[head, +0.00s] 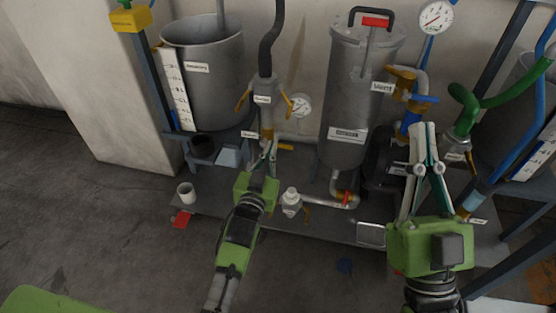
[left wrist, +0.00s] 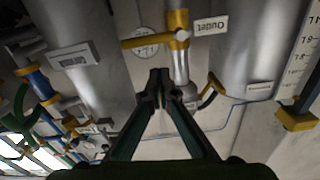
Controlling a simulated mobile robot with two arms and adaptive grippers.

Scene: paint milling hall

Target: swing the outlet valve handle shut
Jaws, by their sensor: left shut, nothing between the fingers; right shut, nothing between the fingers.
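The outlet valve (left wrist: 180,28) is brass-coloured on a pale pipe, beside an "Outlet" label (left wrist: 212,26). Its yellow handle (left wrist: 146,41) sticks out sideways, across the pipe, to the left in the left wrist view. In the head view the handle (head: 286,148) points right from the pipe. My left gripper (head: 271,147) is shut and empty, its fingertips (left wrist: 160,76) close to the valve and handle; contact cannot be told. The fingers partly hide the valve in the head view. My right gripper (head: 427,130) is shut and empty, raised in front of the blue-handled valve and green hose.
A black hose (head: 270,45) drops into the coupling (head: 264,92) with yellow levers above the valve. A gauge (head: 299,106) and a tall metal vessel (head: 345,100) stand to the right.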

